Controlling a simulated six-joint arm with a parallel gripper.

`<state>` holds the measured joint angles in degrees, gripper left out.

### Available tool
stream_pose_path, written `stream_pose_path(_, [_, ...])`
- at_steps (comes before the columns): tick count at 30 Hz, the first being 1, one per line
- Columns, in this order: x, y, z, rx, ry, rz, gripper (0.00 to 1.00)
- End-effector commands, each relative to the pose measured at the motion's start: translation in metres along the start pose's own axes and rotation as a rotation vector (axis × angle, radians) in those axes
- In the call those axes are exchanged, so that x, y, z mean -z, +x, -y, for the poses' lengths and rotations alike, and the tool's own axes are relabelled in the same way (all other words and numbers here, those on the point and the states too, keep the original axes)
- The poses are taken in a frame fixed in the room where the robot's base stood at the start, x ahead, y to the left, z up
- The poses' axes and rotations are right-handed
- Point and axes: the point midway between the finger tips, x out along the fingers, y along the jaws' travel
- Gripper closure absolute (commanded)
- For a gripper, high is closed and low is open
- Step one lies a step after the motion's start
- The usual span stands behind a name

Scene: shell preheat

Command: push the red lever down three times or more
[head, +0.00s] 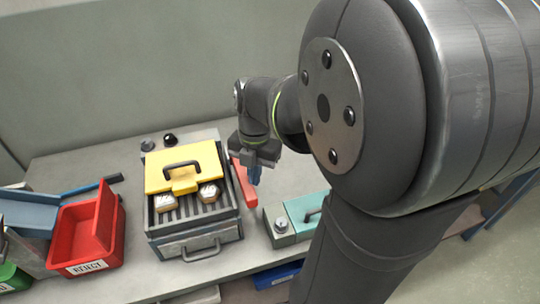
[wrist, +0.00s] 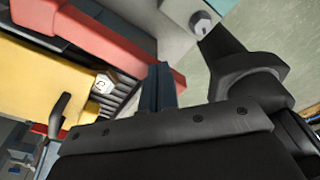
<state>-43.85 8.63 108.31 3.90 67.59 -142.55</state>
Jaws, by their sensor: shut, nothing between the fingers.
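The red lever (head: 243,183) is a long bar along the right side of a grey box-shaped unit (head: 160,247) with a yellow lid (head: 182,163). In the wrist view the lever (wrist: 105,42) crosses the upper left, beyond my fingers. My gripper (head: 255,178) has dark blue fingers pointing down, just right of the lever in the head view. The fingers (wrist: 160,85) are together and empty in the wrist view, with their tips close to the lever's end. I cannot tell whether they touch it.
Two pale blocks (head: 208,194) lie on the unit's slatted rack. A teal-lidded grey box (head: 303,211) with a knob (head: 281,226) stands right of the lever. A red reject bin (head: 88,236) is at the left.

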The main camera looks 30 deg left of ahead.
Motion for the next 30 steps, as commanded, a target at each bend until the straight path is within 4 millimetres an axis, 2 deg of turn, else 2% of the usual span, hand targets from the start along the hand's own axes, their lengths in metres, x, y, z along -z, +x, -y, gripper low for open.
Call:
stream_pose_path(3, [-0.008, -0.003, 0.000, 0.000, 0.001, 0.002, 1.00])
stream_pose_path(11, [-0.007, -0.004, 0.000, 0.000, 0.000, 0.001, 1.00])
stream_pose_path(14, [-0.007, -0.011, 0.000, -0.001, 0.000, 0.001, 1.00])
stream_pose_path(20, [-0.008, -0.049, 0.000, -0.003, 0.000, 0.004, 1.00])
stream_pose_path(30, [-0.008, -0.132, 0.000, -0.003, 0.000, 0.005, 1.00])
